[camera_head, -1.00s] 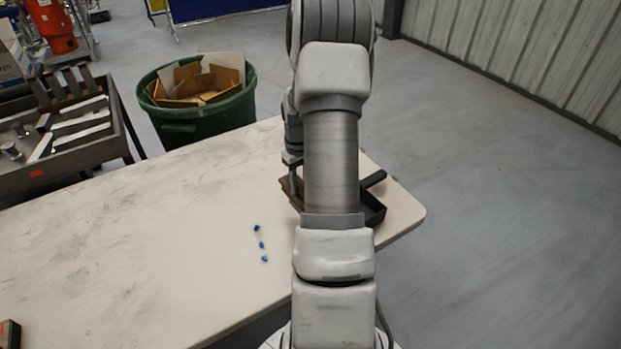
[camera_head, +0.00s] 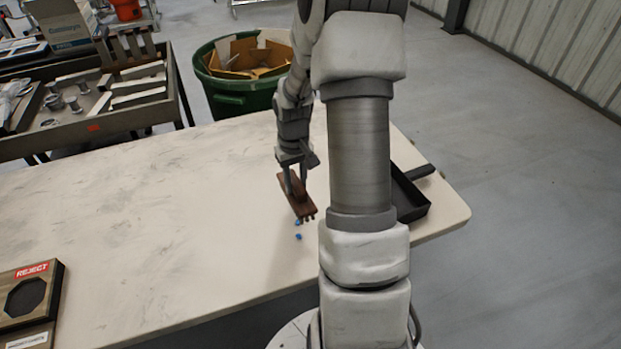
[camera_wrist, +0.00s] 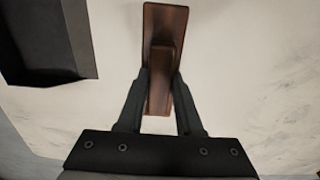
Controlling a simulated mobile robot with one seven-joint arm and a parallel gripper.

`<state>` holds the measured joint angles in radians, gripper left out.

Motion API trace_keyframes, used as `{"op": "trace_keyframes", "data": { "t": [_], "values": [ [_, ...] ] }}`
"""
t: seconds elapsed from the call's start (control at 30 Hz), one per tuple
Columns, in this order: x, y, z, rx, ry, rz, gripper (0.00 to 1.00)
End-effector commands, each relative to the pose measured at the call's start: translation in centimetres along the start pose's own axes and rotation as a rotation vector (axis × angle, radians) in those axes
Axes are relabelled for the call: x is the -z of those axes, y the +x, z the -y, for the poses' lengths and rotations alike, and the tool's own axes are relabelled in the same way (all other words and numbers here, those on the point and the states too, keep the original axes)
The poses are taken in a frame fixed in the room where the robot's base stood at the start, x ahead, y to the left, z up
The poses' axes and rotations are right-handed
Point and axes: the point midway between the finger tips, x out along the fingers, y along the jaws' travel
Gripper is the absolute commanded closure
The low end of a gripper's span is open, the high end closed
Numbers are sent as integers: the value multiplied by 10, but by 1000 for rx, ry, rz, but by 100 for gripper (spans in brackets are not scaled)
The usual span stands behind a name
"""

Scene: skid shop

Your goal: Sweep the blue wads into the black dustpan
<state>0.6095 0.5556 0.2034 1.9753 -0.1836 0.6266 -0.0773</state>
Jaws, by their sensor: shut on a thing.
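My gripper (camera_head: 296,188) is shut on a brown wooden brush (camera_head: 299,203) and holds it low over the table; I cannot tell if it touches the top. In the wrist view the gripper (camera_wrist: 160,103) grasps the handle of the brush (camera_wrist: 165,22). Two blue wads show in the head view: one (camera_head: 298,222) at the near end of the brush, partly hidden, and another (camera_head: 298,237) just nearer to me. Any others are hidden. The black dustpan (camera_head: 413,207) lies right of the brush, partly behind my arm. Part of the dustpan (camera_wrist: 45,40) shows at the wrist view's upper left.
The pale table (camera_head: 180,210) is largely clear to the left. A box marked REJECT (camera_head: 50,290) sits at its near left. A green bin (camera_head: 240,95) of cardboard and a metal cart (camera_head: 90,125) stand behind. The table's right edge lies just beyond the dustpan.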

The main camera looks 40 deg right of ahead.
Motion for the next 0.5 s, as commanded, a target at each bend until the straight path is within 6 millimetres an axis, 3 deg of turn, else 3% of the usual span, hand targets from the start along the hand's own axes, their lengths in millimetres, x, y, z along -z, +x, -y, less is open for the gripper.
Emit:
{"op": "trace_keyframes", "data": {
  "t": [0.47, 0.5],
  "values": [
    [0, 1, 68, 0, -4, -1, 100],
    [0, 9, 69, 0, -1, 1, 100]
  ]
}}
